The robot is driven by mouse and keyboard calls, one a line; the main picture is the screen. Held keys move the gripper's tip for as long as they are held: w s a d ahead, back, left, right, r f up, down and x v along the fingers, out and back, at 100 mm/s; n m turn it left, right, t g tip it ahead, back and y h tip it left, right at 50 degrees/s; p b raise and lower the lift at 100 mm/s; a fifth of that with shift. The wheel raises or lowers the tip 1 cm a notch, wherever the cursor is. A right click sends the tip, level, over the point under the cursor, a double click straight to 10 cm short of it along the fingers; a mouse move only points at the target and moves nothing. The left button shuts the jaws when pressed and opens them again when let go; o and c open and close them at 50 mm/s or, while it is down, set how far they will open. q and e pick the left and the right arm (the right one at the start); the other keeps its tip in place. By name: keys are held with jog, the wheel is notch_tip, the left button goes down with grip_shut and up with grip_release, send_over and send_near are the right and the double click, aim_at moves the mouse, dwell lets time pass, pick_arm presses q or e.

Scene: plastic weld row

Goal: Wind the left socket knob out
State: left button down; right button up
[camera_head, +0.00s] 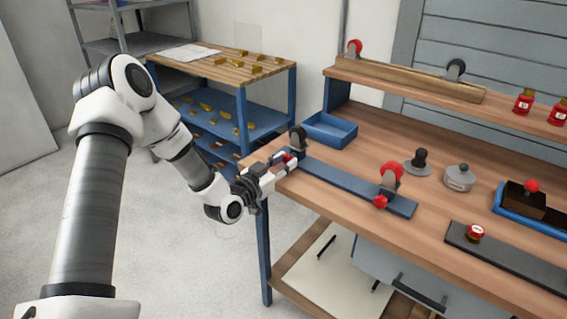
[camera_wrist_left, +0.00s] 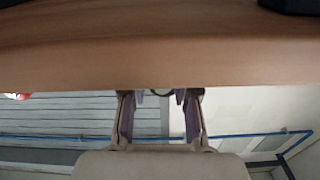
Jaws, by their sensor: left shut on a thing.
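A long dark blue-grey rail (camera_head: 335,185) lies along the front of the wooden bench. At its left end stands the left socket, with a black wheel-shaped part (camera_head: 298,136) on top. My left gripper (camera_head: 287,163) reaches in from the left at the bench's front corner. It is shut on the left socket knob (camera_head: 288,157), of which only a little red shows between the fingers. In the left wrist view the two fingers (camera_wrist_left: 160,105) point at the bench edge, with a small dark rounded part between them. My right gripper is out of view.
The rail's right end carries a red wheel (camera_head: 391,171) and a red knob (camera_head: 380,201). A blue tray (camera_head: 330,130) lies behind the rail. A black-knobbed stand (camera_head: 418,161) and a grey pot (camera_head: 459,178) stand to the right. A blue-framed shelf (camera_head: 242,110) is at the left.

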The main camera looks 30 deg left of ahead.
pick_arm(q)
jog(key=shift+n, duration=0.3)
jog(key=n+b, duration=0.1)
jog(key=n, duration=0.2)
jog(key=shift+a+n, duration=0.1)
jog(key=shift+n, duration=0.2)
jog(key=shift+n+b, duration=0.55)
jog(key=shift+n, duration=1.25)
jog(key=shift+r, duration=0.1)
jog(key=c, duration=0.9)
grip_release()
jog(key=shift+o, duration=0.2)
